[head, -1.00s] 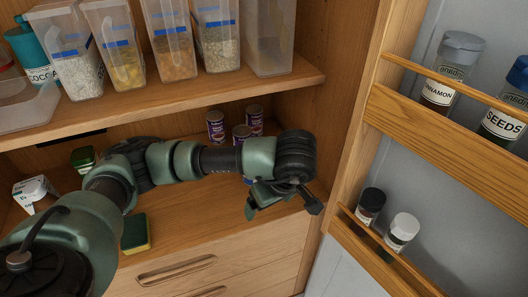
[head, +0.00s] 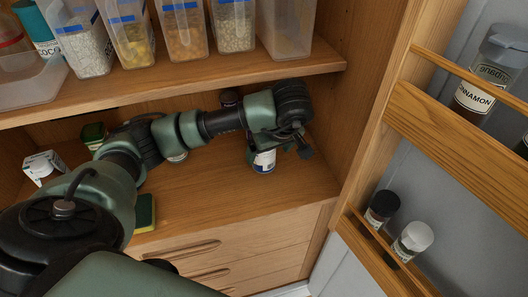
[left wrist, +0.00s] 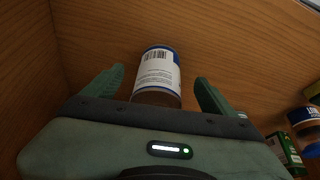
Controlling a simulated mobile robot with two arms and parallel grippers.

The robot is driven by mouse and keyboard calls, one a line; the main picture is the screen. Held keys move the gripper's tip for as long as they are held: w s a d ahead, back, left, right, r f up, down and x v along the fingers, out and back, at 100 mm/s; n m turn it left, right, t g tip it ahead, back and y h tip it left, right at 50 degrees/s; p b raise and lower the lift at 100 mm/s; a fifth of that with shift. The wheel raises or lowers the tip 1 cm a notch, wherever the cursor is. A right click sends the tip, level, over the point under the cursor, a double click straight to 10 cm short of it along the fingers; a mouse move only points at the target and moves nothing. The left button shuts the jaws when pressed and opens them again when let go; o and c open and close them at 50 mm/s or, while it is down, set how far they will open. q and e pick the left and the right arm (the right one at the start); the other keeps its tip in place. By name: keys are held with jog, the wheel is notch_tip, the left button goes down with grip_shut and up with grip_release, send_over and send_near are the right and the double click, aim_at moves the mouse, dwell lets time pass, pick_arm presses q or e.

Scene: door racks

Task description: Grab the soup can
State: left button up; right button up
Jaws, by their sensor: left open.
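A can (head: 263,163) with a white and blue label stands upright on the lower shelf, its upper part hidden by my left gripper (head: 279,146). The left wrist view shows this can (left wrist: 157,75) with a barcode side facing me; the word soup cannot be read. My left gripper (left wrist: 159,78) is open there, one finger on each side of the can, with gaps visible on both sides. In the head view, a dark can (head: 229,97) stands behind my arm, and another can (head: 177,158) is mostly hidden below it. My right gripper is not in view.
Clear food containers (head: 183,30) stand on the shelf above (head: 200,88), close over my arm. The cabinet's side wall (head: 345,100) and door rack (head: 480,135) are to the right. A green tin (head: 94,133), a white carton (head: 44,165) and a sponge (head: 145,211) sit left.

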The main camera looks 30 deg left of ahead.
pick_arm(q)
jog(key=a, duration=0.1)
jog(key=w+a+p, duration=0.1)
jog(key=a, duration=0.1)
jog(key=shift+w+f+p, duration=0.25)
jog(key=shift+w+p, duration=0.05)
jog(key=shift+w, duration=0.1)
jog(key=shift+a+f, duration=0.1)
jog(key=shift+f, duration=0.25)
jog(key=shift+c, duration=0.7)
jog(key=c, duration=1.5)
jog(key=shift+w, duration=0.1)
jog(key=shift+c, duration=1.2)
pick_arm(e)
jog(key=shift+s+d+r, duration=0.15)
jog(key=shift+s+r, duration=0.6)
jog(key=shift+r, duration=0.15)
pick_arm(q)
jog(key=shift+r, duration=0.1)
